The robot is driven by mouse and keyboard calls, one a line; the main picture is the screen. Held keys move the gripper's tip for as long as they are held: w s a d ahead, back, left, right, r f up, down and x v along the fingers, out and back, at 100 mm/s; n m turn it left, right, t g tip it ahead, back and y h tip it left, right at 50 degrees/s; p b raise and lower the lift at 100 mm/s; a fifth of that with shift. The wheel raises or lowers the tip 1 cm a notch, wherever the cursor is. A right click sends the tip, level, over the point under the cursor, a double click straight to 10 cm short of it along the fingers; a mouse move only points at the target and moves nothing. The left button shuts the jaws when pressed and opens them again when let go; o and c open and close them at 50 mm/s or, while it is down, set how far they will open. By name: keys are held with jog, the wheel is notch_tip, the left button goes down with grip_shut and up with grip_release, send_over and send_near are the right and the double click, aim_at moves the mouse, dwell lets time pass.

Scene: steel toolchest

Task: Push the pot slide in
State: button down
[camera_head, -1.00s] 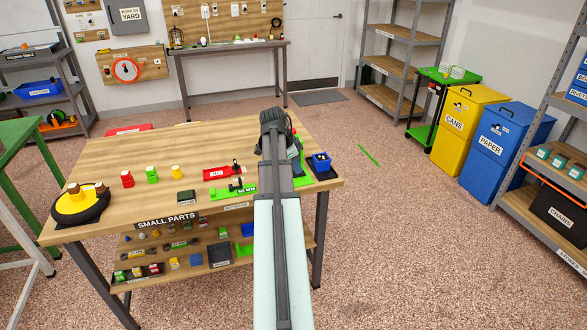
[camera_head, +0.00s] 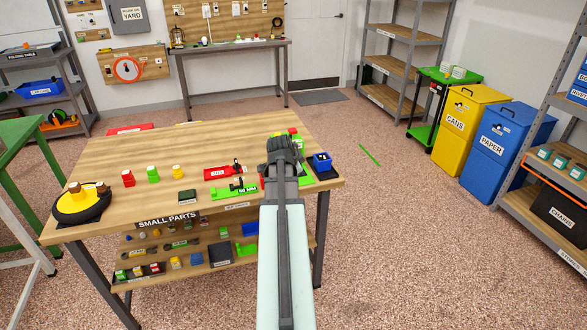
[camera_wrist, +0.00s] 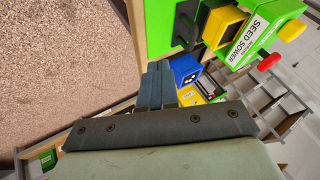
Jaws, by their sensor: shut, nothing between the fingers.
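The green seed sower (camera_wrist: 240,25) stands at the right end of the wooden table, labelled SEED SOWER in the wrist view. It carries a yellow square part with a dark opening (camera_wrist: 224,26), a yellow knob (camera_wrist: 291,30) and a red knob (camera_wrist: 269,62). I cannot tell which part is the pot slide. My gripper (camera_wrist: 158,68) is shut and empty, with its fingertips beside the blue piece (camera_wrist: 184,68); contact cannot be told.
On the table (camera_head: 120,200), a red block (camera_head: 222,173) and a green 50 MM piece (camera_head: 233,191) lie left of my arm. A blue box on a dark base (camera_head: 322,160) is close on the right. The table's right edge borders free floor.

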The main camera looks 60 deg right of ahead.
jog(key=x, duration=0.5)
jog(key=shift+w+d+f, duration=0.1)
jog(key=shift+d+f, duration=0.05)
jog(key=shift+f, duration=0.05)
jog(key=shift+w+d+f, duration=0.1)
jog(key=shift+w+d, duration=0.65)
jog(key=shift+d, duration=0.1)
jog(key=shift+w+d, duration=0.6)
jog(key=shift+d, duration=0.05)
jog(key=w+d, duration=0.3)
jog(key=shift+s+a, duration=0.5)
jog(key=shift+a, duration=0.05)
jog(key=shift+s+a, duration=1)
jog(key=shift+a, duration=0.05)
jog(key=v, duration=1)
